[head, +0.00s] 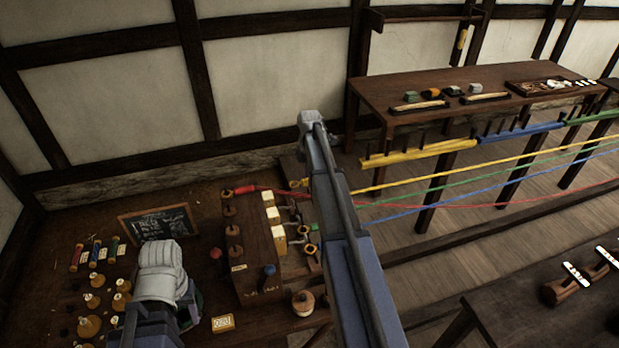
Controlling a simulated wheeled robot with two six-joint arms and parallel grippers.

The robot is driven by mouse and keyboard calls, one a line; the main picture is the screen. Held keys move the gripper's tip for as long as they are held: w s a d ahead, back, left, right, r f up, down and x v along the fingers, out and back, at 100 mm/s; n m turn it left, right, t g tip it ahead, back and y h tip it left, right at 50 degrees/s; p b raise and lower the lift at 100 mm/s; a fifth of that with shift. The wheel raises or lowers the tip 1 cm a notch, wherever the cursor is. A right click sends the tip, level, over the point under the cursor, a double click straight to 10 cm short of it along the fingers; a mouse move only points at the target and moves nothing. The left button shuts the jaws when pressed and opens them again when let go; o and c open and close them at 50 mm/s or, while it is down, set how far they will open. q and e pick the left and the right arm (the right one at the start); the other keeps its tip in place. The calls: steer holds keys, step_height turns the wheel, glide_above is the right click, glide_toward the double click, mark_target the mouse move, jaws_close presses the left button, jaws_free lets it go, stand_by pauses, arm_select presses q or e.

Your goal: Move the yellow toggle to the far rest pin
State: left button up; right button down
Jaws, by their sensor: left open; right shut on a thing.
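My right gripper (301,184) is mostly hidden behind my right arm, beyond the wooden pin block. It is shut on a small yellow piece that looks like the yellow toggle (304,182). The yellow strand (460,167) runs from the right toward it and passes behind my arm. The far rest pin (227,193) looks to be the farthest of a row of pins on the block (250,262). A red toggle (246,189) with the red strand lies beside that pin. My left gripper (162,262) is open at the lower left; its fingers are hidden.
Green (480,180) and blue (420,210) strands cross the gap at right. Cream blocks (278,232) and hooks (311,249) stand right of the pins. Bobbins (92,300) and a chalkboard (160,224) are at left. A bench (450,85) stands behind.

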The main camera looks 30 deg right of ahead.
steer(key=shift+s+f, duration=0.1)
stand_by(0.6)
steer(key=s+a+f+b, duration=0.1)
steer(key=s+f+b, duration=0.2)
steer(key=f+b, duration=0.2)
steer(key=shift+s+a+f, duration=0.15)
steer(key=shift+s+a, duration=0.05)
steer(key=shift+s, duration=0.1)
stand_by(1.0)
steer(key=shift+f+b, duration=0.4)
steer(key=shift+b, duration=0.25)
steer(key=shift+f+b, duration=1.4)
steer(key=shift+f, duration=0.1)
steer(key=c, duration=0.5)
jaws_free()
steer(key=shift+c, duration=0.2)
